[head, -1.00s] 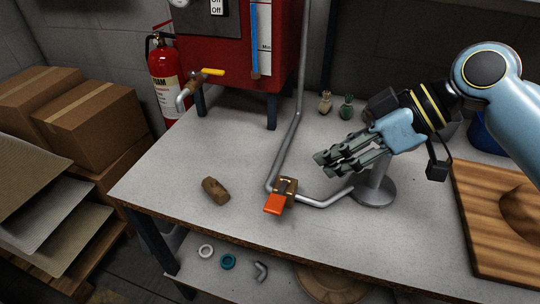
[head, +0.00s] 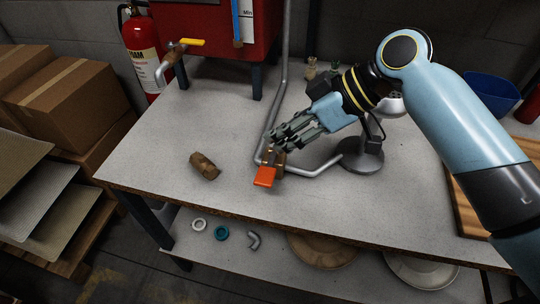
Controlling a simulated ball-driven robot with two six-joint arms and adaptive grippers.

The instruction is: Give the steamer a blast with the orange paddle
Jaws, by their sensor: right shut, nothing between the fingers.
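The orange paddle (head: 265,176) is on a brass valve (head: 277,156) in the grey pipe, near the front edge of the table. The steamer head (head: 391,103) on its round grey stand (head: 361,154) is to the right, partly hidden behind my right arm. My right gripper (head: 276,144) is shut and empty. Its fingertips are just above and behind the paddle and overlap the valve in the view; whether they touch it I cannot tell. My left gripper is out of view.
A red boiler (head: 212,28) with a yellow-handled tap (head: 180,46) stands at the back left. A brown cork-like plug (head: 204,166) lies left of the paddle.

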